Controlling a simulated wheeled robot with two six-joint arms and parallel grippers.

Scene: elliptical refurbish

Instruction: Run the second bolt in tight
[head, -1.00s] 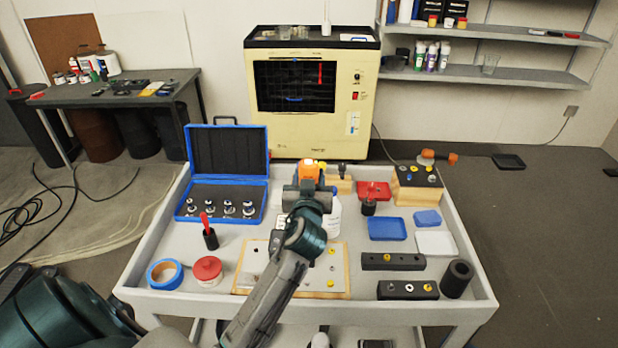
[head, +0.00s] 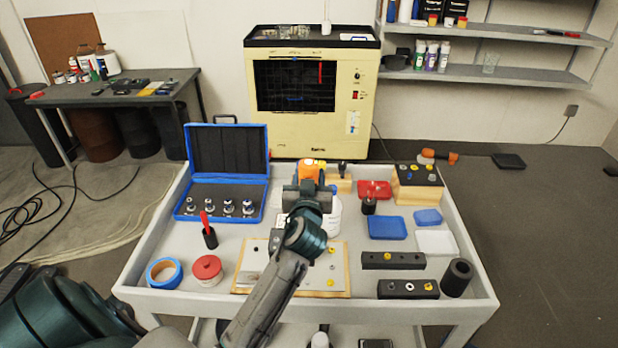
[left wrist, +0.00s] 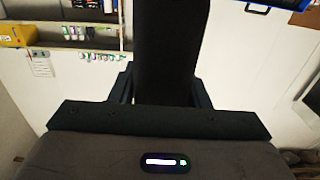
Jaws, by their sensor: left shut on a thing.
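My left arm reaches up the middle of the head view, and its gripper (head: 309,190) is shut on an orange-topped power tool (head: 312,168), above the back half of the cart. In the left wrist view a dark upright part of the held tool (left wrist: 170,50) stands between the fingers. A pale plate on a wooden base (head: 340,270) lies at the front middle of the cart, partly hidden behind my arm. Yellow bolt heads (head: 331,251) show on its right side. I cannot tell which bolt is the second. My right gripper is not in view.
The grey cart (head: 480,230) holds an open blue socket case (head: 228,150), blue tape (head: 164,272), a red-lidded jar (head: 207,268), a blue tray (head: 387,228), dark bars with bolts (head: 393,260) and a black cylinder (head: 456,277). A white bottle (head: 334,220) stands close behind my gripper.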

